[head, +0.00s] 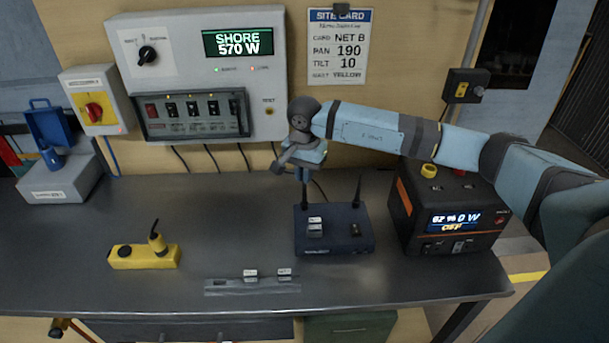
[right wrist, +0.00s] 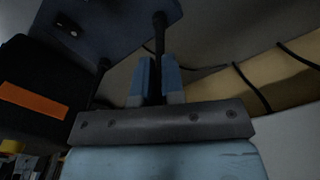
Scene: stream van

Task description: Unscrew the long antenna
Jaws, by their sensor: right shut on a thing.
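A dark blue radio box (head: 340,243) stands on the bench with two black antennas. The left antenna (head: 304,196) rises into my right gripper (head: 303,174), which points down over the box and is shut on it. In the right wrist view this antenna (right wrist: 159,35) runs between the two blue fingers of my right gripper (right wrist: 158,75). Its upper part is hidden by the gripper in the head view. The right antenna (head: 358,191) stands free and slightly tilted; it also shows in the right wrist view (right wrist: 101,75). My left gripper is not in view.
A black and orange power unit (head: 452,222) stands right of the box, under my right arm. A grey rack strip (head: 252,287) and a yellow socket block (head: 143,258) lie in front and left. A wall panel (head: 195,60) is behind.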

